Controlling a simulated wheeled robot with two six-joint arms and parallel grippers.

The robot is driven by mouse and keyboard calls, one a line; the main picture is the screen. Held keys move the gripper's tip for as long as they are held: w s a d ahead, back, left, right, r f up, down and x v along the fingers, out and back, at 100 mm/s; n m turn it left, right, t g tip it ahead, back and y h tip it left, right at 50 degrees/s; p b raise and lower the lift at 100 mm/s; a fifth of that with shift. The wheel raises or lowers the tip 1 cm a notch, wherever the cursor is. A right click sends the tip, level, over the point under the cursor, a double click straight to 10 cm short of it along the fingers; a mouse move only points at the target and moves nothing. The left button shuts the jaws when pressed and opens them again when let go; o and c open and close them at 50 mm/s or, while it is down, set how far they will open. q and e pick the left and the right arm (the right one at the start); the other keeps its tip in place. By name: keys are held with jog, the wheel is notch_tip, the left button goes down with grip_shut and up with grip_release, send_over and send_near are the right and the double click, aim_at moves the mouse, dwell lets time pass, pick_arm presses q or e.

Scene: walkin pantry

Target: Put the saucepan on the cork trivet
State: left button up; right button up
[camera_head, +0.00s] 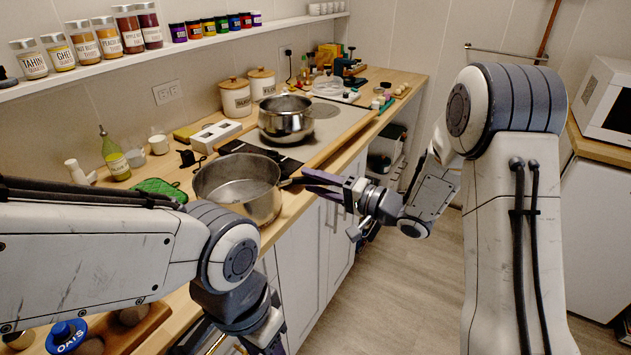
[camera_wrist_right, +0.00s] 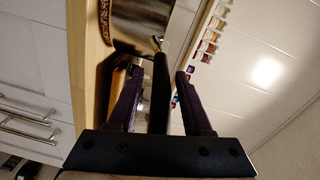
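The steel saucepan (camera_head: 238,188) is near the counter's front edge, with its dark handle (camera_head: 298,181) pointing right, towards my right gripper (camera_head: 318,186). In the right wrist view, the handle (camera_wrist_right: 160,90) runs between the two fingers of my right gripper (camera_wrist_right: 159,74), with gaps visible on both sides, so the gripper is open around it. A brown speckled edge (camera_wrist_right: 105,20), possibly the cork trivet, shows beside the saucepan's wall (camera_wrist_right: 140,22). The trivet cannot be made out in the head view. My left gripper (camera_head: 243,342) is low at the bottom edge; its fingers are largely cut off.
A second steel pot (camera_head: 286,120) stands on the hob behind the saucepan. A green cloth or mitt (camera_head: 160,189) and an oil bottle (camera_head: 115,160) are to the left. A wooden board (camera_head: 135,335) and a blue-topped object (camera_head: 67,335) lie at lower left. The floor (camera_head: 400,290) is clear.

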jog(key=shift+r, duration=0.15)
jog(key=shift+s+d, duration=0.1)
jog(key=shift+d, duration=0.1)
jog(key=v, duration=1.1)
jog(key=shift+s+d, duration=0.2)
